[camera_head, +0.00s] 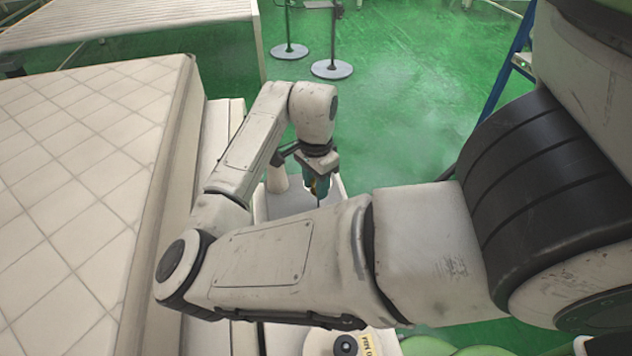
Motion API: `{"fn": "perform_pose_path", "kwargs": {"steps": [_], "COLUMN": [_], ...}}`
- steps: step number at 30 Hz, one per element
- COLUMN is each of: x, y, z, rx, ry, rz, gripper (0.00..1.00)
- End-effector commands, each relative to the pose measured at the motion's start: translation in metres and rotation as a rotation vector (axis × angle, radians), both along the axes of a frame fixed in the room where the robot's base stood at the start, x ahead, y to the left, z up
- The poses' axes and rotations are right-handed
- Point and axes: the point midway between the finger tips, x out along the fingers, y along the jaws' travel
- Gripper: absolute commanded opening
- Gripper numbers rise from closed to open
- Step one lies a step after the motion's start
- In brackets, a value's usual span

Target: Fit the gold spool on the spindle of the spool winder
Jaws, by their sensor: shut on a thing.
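My gripper (317,186) hangs below the wrist at the centre of the view, pointing down over a white surface. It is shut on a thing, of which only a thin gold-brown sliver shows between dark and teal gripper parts. This fits the gold spool, but its shape and tilt cannot be made out. My forearm hides what lies just below the gripper. I cannot make out the spool winder or its spindle for certain. A pale round part with a black knob (345,345) shows at the bottom edge, beside a yellow label, mostly hidden by my arm.
A white cone-shaped thing (277,179) stands close left of my gripper in a white tray-like area (290,205). Two posts with round bases (331,69) stand behind. Open green floor (410,110) lies to the right.

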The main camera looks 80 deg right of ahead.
Motion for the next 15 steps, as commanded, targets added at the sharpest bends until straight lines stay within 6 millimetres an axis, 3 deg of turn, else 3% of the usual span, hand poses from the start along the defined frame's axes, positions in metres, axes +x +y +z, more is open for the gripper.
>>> {"fn": "perform_pose_path", "kwargs": {"steps": [15], "x": [0.0001], "y": [0.0], "z": [-0.0097], "rx": [0.0], "ry": [0.0], "rz": [0.0], "gripper": [0.09]}}
